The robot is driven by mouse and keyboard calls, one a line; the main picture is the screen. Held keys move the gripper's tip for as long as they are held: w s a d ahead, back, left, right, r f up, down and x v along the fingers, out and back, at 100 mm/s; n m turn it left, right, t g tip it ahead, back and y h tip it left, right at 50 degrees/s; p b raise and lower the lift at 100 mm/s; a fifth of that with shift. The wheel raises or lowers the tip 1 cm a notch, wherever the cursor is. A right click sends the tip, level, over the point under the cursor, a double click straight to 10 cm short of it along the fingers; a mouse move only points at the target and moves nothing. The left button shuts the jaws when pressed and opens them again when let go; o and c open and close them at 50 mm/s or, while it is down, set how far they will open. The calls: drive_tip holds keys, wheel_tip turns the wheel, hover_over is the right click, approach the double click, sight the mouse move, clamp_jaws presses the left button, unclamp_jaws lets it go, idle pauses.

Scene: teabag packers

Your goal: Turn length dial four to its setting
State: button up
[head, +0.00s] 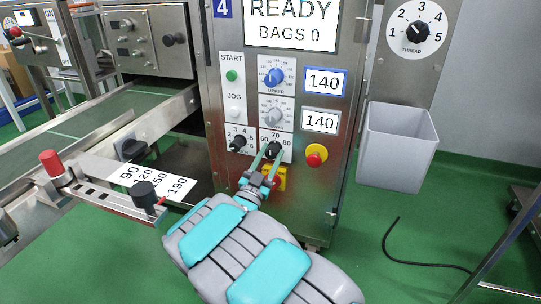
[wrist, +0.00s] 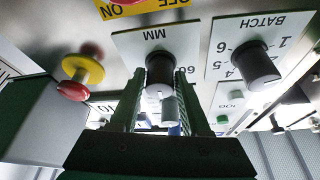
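The length dial is a black knob (head: 274,149) on a white plate marked 60, 70, 80, low on the machine panel labelled 4. In the wrist view the picture is upside down and the knob (wrist: 160,70) shows on a plate marked MM. My gripper (head: 264,160) reaches the dial from below. The fingers cover part of the plate, and I cannot read where the knob points.
The batch dial (head: 238,144) sits close left of the length dial; it also shows in the wrist view (wrist: 258,66). A red stop button (head: 316,155) is to the right. A yellow-and-red switch (head: 274,178) is just below. A grey bin (head: 398,148) hangs further right.

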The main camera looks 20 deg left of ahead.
clamp_jaws()
drive_tip(key=shift+r+n+y+p, duration=0.1)
drive_tip(key=shift+n+y+p, duration=0.3)
drive_tip(key=shift+n, duration=0.2)
drive_tip(key=n+y+p, duration=0.1)
drive_tip(key=n, duration=0.2)
drive_tip(key=shift+d+y, duration=0.1)
drive_tip(key=shift+y, duration=0.2)
drive_tip(key=n+y+p, duration=0.1)
drive_tip(key=n, duration=0.1)
drive_tip(key=n+y+p, duration=0.1)
drive_tip(key=n, duration=0.2)
drive_tip(key=shift+r+n+y+p, duration=0.1)
drive_tip(key=shift+n+y+p, duration=0.2)
drive_tip(key=shift+y, duration=0.1)
drive_tip(key=n+y+p, duration=0.1)
drive_tip(key=n, duration=0.2)
drive_tip(key=n+g+y, duration=0.1)
drive_tip(key=n, duration=0.2)
drive_tip(key=shift+r+g+y+p, duration=0.1)
drive_tip(key=shift+g+y+p, duration=0.2)
drive_tip(key=shift+y+p, duration=0.1)
drive_tip(key=shift+n, duration=0.6)
drive_tip(key=shift+y, duration=0.3)
